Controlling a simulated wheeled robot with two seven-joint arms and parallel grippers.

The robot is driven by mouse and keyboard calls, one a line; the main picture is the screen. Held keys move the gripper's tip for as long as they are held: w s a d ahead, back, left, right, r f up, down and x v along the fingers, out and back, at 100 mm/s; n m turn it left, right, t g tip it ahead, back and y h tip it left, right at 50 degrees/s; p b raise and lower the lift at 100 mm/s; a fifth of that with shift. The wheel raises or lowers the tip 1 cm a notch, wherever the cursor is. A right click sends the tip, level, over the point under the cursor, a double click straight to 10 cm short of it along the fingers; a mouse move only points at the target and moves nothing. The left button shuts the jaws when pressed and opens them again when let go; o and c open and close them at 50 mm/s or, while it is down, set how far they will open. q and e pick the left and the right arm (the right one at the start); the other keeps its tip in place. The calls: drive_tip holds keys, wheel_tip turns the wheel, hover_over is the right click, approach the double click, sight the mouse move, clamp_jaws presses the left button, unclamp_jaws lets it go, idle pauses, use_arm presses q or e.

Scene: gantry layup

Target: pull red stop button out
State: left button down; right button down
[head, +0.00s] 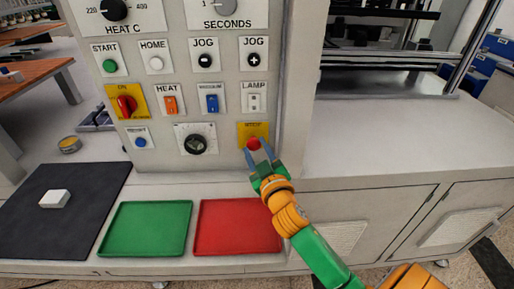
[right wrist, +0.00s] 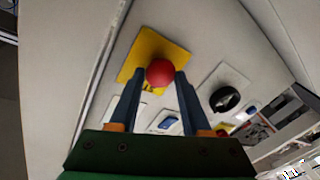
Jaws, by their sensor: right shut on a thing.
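The red stop button (head: 253,144) sits on a yellow plate (head: 247,128) at the lower right of the control panel. In the right wrist view the round red button (right wrist: 160,72) shows between the fingertips, with its yellow plate (right wrist: 150,50) behind it. My right gripper (head: 258,152) is at the panel, its two fingers on either side of the button and shut on it. How far the button stands out from its plate cannot be told. My left gripper is not in view.
The panel (head: 222,75) carries other controls close by, including a black knob (head: 195,144) and the lamp switch (head: 254,101). Below are a green tray (head: 107,246), a red tray (head: 198,245) and a dark mat (head: 25,210) with a white block (head: 55,199).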

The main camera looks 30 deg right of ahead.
drive_tip(key=c, duration=0.8)
unclamp_jaws()
drive_tip(key=o, duration=0.4)
drive_tip(key=shift+c, duration=0.2)
drive_tip(key=shift+o, duration=0.8)
drive_tip(key=shift+w+f, duration=0.1)
drive_tip(key=shift+w, duration=0.1)
drive_tip(key=shift+s, duration=0.1)
